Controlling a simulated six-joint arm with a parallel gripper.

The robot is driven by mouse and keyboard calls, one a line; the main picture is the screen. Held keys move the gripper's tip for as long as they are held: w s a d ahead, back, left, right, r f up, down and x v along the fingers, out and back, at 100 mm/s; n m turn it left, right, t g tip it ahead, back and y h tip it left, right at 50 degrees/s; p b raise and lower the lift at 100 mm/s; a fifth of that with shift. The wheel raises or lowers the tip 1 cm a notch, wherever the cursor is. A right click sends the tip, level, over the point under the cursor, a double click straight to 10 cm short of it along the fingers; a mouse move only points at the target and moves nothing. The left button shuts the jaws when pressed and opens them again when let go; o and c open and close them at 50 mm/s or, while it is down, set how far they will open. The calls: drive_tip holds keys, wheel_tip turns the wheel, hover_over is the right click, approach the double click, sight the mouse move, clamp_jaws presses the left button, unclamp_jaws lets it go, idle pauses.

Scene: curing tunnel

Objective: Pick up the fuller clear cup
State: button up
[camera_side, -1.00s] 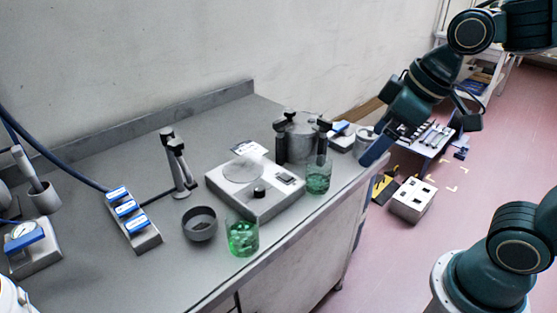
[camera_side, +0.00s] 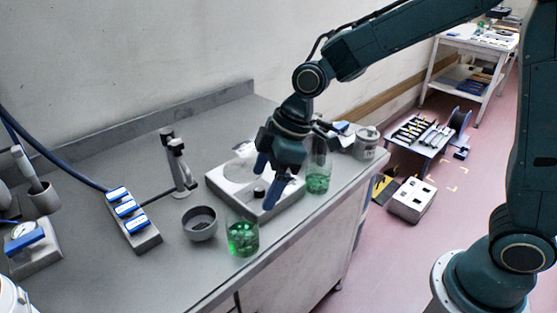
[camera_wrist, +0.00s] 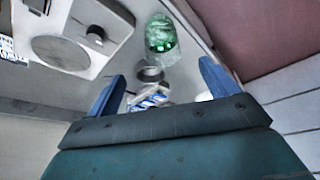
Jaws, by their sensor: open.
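Two clear cups with green contents stand on the grey bench. The nearer clear cup (camera_side: 242,238) is by the bench's front edge, and its green appears to reach higher up the wall. The farther clear cup (camera_side: 318,180) stands at the right corner of the white scale; its upper part looks emptier. My gripper (camera_side: 265,190) is open and empty above the scale, between the two cups in the side view, touching neither. In the wrist view, a green-filled cup (camera_wrist: 160,36) lies beyond my open fingers (camera_wrist: 163,76).
The white scale (camera_side: 220,184) is under my gripper. A grey bowl (camera_side: 199,225) stands just left of the nearer cup. A block with blue labels (camera_side: 130,220) and a small stand (camera_side: 180,170) are farther left. A lidded metal can (camera_side: 366,142) is at the right end.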

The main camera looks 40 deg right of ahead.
sight(248, 214)
drive_tip(key=shift+w+a+f, duration=0.2)
drive_tip(key=shift+a+f, duration=0.1)
drive_tip(key=shift+x, duration=4.3)
drive_tip(key=shift+a, duration=0.1)
drive_tip(key=shift+x, duration=2.55)
drive_tip(key=shift+s+a, duration=0.1)
drive_tip(key=c, duration=1.2)
